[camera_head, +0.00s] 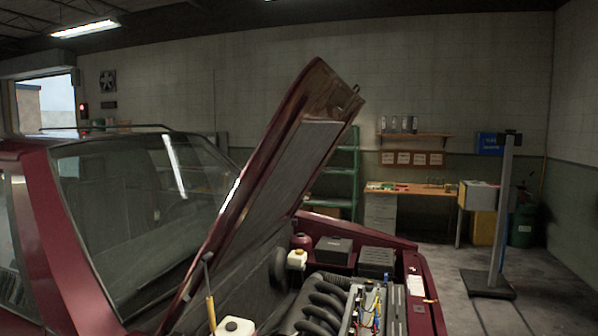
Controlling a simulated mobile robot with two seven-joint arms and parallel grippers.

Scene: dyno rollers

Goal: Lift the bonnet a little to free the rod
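The dark red bonnet (268,165) of the car stands raised at a steep angle, its dark lined underside facing right. A thin rod (211,310), with a yellow lower part and a dark upper part, stands nearly upright at the lower left of the engine bay. Its top end appears close to the bonnet's lower edge; I cannot tell whether it touches or bears the bonnet. The rod's lower end is cut off by the bottom of the picture. Neither of my grippers is in view.
The open engine bay holds black ribbed hoses (322,303), a white-capped reservoir (236,326) and a black box (376,261). The windscreen (140,210) is at left. Behind are green shelves (340,180), a workbench (405,189) and a grey post (503,205). Floor shows at right.

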